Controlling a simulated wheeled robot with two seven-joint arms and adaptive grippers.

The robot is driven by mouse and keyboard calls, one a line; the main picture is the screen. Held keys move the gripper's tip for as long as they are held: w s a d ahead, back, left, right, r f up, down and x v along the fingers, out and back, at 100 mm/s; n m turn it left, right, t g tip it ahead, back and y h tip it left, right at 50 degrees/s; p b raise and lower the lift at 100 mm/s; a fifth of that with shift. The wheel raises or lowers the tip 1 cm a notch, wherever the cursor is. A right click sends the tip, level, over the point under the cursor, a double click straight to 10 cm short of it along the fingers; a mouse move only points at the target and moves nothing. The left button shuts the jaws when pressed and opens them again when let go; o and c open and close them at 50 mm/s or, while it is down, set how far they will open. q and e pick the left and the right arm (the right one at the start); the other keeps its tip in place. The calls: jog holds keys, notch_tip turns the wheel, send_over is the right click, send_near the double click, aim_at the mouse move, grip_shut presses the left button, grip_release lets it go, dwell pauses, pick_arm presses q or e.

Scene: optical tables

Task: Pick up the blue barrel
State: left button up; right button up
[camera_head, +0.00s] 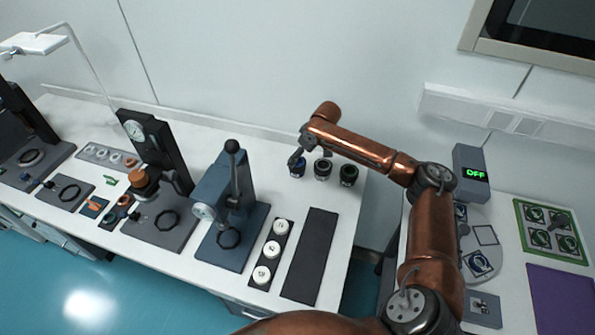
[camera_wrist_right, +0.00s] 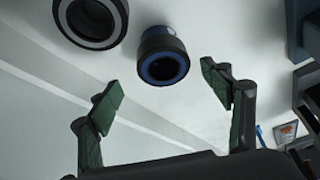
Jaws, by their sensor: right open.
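The blue barrel (camera_head: 297,170) stands on the white table, leftmost in a row of three dark barrels near the back right corner. In the right wrist view the blue barrel (camera_wrist_right: 163,58) shows as a dark cylinder with a blue ring, beyond and between the spread fingers. My right gripper (camera_head: 296,158) is just above and beside it in the head view, and partly hides it. In the right wrist view my right gripper (camera_wrist_right: 162,97) is open with nothing between its green-padded fingers. My left gripper is not in view.
Two other barrels, a middle one (camera_head: 322,169) and a right one (camera_head: 348,175), stand close beside it. A blue press (camera_head: 233,215) stands to the left. A dark mat (camera_head: 311,255) lies in front, beside a strip with white discs (camera_head: 283,231).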

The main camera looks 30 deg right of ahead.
aim_at(297, 175)
jog(key=x, duration=0.4)
jog(key=shift+s+a+b, duration=0.15)
jog(key=shift+a+b, duration=0.15)
jog(key=shift+f, duration=0.25)
jog(key=shift+c, duration=0.6)
jog(key=c, duration=1.3)
